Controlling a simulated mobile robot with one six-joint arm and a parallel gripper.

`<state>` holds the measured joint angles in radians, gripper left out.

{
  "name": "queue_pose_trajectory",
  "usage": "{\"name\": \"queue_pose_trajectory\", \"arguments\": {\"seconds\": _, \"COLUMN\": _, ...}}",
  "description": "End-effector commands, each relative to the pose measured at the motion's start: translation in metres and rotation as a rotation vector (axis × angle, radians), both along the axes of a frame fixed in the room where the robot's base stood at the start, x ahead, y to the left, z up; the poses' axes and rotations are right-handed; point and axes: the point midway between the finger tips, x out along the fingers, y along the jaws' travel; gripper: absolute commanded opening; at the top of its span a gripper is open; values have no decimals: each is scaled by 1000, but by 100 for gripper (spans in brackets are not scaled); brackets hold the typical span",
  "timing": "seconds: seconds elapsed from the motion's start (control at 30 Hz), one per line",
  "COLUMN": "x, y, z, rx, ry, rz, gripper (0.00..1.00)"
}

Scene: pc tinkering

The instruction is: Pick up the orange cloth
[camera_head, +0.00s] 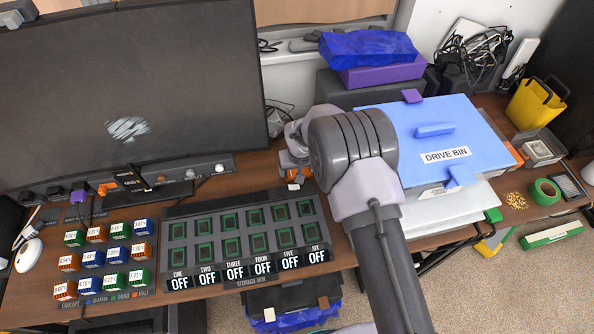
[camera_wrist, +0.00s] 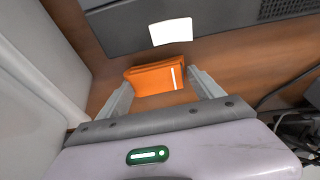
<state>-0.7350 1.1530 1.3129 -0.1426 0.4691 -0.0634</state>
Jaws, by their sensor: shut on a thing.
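The orange cloth (camera_wrist: 153,78) is a small folded orange bundle with a white stripe, seen in the wrist view between the two fingers of my gripper (camera_wrist: 160,92). My gripper is shut on it. The brown desk top shows behind the cloth, and I cannot tell whether the cloth touches it. In the head view a bit of orange (camera_head: 289,160) shows by my gripper (camera_head: 294,172), behind the storage box and left of the blue drive bin. My arm hides most of that spot.
The storage box (camera_head: 246,279) lies in front, with several coloured cubes (camera_head: 107,257) to its left. The monitor (camera_head: 130,95) stands behind on the left. The blue drive bin (camera_head: 440,130) is close on the right. A white card (camera_wrist: 171,31) lies beyond the cloth.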

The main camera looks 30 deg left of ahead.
Motion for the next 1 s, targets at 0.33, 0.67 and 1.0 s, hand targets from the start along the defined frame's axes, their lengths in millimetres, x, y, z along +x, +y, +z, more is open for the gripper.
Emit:
{"name": "queue_pose_trajectory", "arguments": {"seconds": 0.33, "x": 1, "y": 0, "z": 51, "rx": 1, "ry": -2, "rz": 1, "gripper": 37}}
{"name": "queue_pose_trajectory", "arguments": {"seconds": 0.67, "x": -44, "y": 15, "z": 72, "rx": -2, "ry": 0, "rz": 5, "gripper": 37}}
{"name": "queue_pose_trajectory", "arguments": {"seconds": 1.0, "x": -133, "y": 45, "z": 70, "rx": -1, "ry": 1, "rz": 5, "gripper": 37}}
